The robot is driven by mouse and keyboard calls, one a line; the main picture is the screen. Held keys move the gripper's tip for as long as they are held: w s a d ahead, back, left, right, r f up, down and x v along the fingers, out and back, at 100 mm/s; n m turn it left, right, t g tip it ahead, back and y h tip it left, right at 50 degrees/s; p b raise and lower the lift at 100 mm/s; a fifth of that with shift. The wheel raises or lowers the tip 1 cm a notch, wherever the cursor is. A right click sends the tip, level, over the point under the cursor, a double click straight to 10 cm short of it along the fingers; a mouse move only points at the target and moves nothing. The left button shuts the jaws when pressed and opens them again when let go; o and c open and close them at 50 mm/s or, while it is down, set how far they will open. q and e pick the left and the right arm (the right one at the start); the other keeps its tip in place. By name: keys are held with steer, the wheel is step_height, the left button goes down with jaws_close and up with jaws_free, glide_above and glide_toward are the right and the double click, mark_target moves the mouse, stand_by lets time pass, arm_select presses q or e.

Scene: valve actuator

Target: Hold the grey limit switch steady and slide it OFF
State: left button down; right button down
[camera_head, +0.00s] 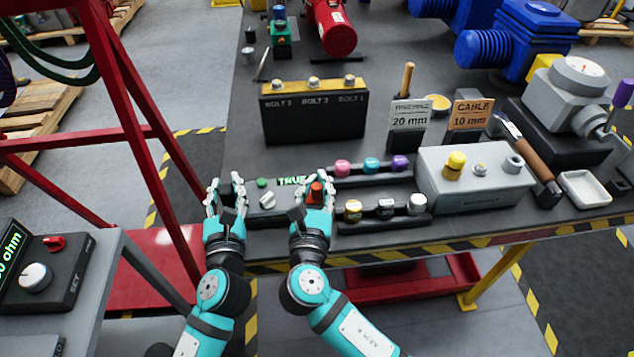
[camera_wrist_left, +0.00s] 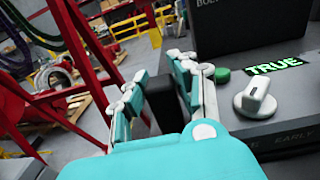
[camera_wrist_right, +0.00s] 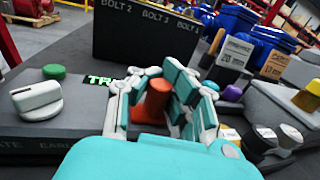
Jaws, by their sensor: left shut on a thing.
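A dark grey block (camera_wrist_left: 164,106), which looks like the limit switch, stands between the fingers of my left gripper (camera_wrist_left: 165,85). In the head view my left gripper (camera_head: 226,190) is shut on it at the left end of the bench, and the fingers hide much of it. An orange-red lever (camera_wrist_right: 156,100) stands between the fingers of my right gripper (camera_wrist_right: 155,85). It also shows in the head view (camera_head: 316,192). My right gripper (camera_head: 312,190) appears open around the lever, with a small gap; contact is unclear.
Between the grippers are a white knob (camera_head: 267,201), a green button (camera_head: 262,183) and a green TRUE display (camera_head: 291,181). A black bolt rack (camera_head: 314,118) stands behind. Coloured knobs (camera_head: 371,166) and a grey box (camera_head: 476,190) stand to the right.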

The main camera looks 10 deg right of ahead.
arm_select(q)
steer(key=shift+a+f, duration=0.1)
steer(key=shift+f, duration=0.3)
arm_select(e)
steer(key=a, duration=0.3)
steer(key=shift+s+a, duration=0.1)
steer(key=shift+a, duration=0.15)
steer(key=c, duration=1.2)
jaws_free()
steer(key=shift+a, duration=0.1)
arm_select(q)
steer(key=shift+r, duration=0.1)
arm_select(e)
steer(key=v, duration=1.2)
steer(key=shift+s, duration=0.15)
